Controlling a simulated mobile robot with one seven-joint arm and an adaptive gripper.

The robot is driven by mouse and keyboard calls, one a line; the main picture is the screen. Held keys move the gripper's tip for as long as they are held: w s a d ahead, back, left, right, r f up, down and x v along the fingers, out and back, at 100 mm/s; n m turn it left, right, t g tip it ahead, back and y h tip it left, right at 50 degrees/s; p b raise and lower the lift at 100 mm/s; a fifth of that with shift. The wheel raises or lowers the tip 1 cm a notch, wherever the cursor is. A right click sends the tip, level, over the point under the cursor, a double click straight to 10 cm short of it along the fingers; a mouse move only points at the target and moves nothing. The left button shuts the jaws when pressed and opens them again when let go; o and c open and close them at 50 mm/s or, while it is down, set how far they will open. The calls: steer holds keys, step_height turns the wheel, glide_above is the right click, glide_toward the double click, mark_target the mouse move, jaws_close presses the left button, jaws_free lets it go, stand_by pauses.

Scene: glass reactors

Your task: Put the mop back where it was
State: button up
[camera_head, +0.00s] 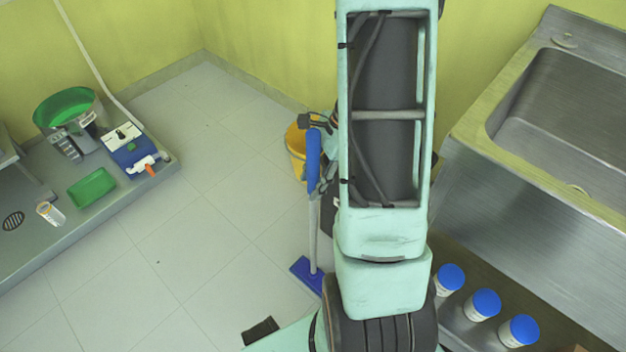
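The mop has a blue grip (313,157), a grey pole and a flat blue head (308,276). It stands nearly upright just left of my arm, its head at floor level. My gripper (317,122) shows only in part as dark pieces at the top of the blue grip, left of my arm. My arm hides most of it. I cannot tell whether its fingers touch the mop or how far apart they are. A yellow bucket (295,150) stands behind the mop, partly hidden by the mop and my arm.
A steel sink (530,190) stands at right, with blue-lidded jars (484,304) below it. The tiled floor between is clear.

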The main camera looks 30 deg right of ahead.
steer(key=p+v, duration=0.3)
steer(key=v, duration=0.9)
steer(key=shift+p, duration=0.35)
steer(key=shift+r, duration=0.15)
